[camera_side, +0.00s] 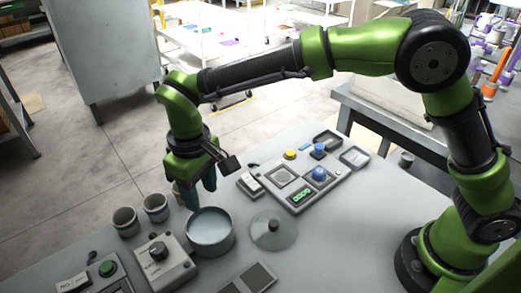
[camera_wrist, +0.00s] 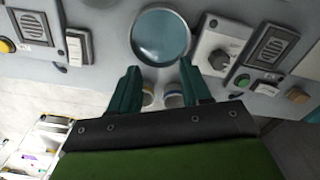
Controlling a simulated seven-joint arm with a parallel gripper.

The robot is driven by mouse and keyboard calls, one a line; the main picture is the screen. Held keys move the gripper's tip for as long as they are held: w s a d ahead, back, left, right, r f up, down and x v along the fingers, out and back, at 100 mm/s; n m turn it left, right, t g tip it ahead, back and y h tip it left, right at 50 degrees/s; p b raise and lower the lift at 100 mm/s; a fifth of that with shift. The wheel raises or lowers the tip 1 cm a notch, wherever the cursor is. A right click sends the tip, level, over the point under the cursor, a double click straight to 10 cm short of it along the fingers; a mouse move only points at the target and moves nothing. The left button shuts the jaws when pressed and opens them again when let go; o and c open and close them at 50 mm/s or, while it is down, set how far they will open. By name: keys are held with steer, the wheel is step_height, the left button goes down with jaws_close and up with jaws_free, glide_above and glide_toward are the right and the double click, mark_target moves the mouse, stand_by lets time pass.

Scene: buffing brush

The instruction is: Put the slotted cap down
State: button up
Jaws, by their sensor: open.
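A round, translucent lid with a dark knob (camera_side: 272,231) lies flat on the grey table, just right of a round metal pot (camera_side: 211,238). It is the only cap-like thing I make out; a slot in it is too small to tell. The pot is uncovered and shows pale blue inside; it also appears ahead of the fingers in the wrist view (camera_wrist: 162,37). My gripper (camera_side: 198,196) hangs with its fingers down, above and behind the pot, apart from the lid. Its two teal fingers (camera_wrist: 159,72) are spread with nothing held between them.
Two small cups (camera_side: 140,214) stand left of the pot. A box with a dark knob (camera_side: 161,262) stands in front of it. A control panel with blue knobs (camera_side: 305,175) lies behind the lid. Open table lies right of the lid.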

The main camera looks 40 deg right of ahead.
steer(key=d+r+m+t+y, duration=0.1)
steer(key=d+r+m+y, duration=0.1)
steer(key=d+r, duration=0.7)
steer(key=s+d+r+m+t, duration=0.2)
steer(key=s+d+m+t, duration=0.4)
steer(key=s+d, duration=0.8)
steer(key=d, duration=0.5)
steer(key=shift+s+m, duration=0.3)
steer(key=shift+s, duration=0.05)
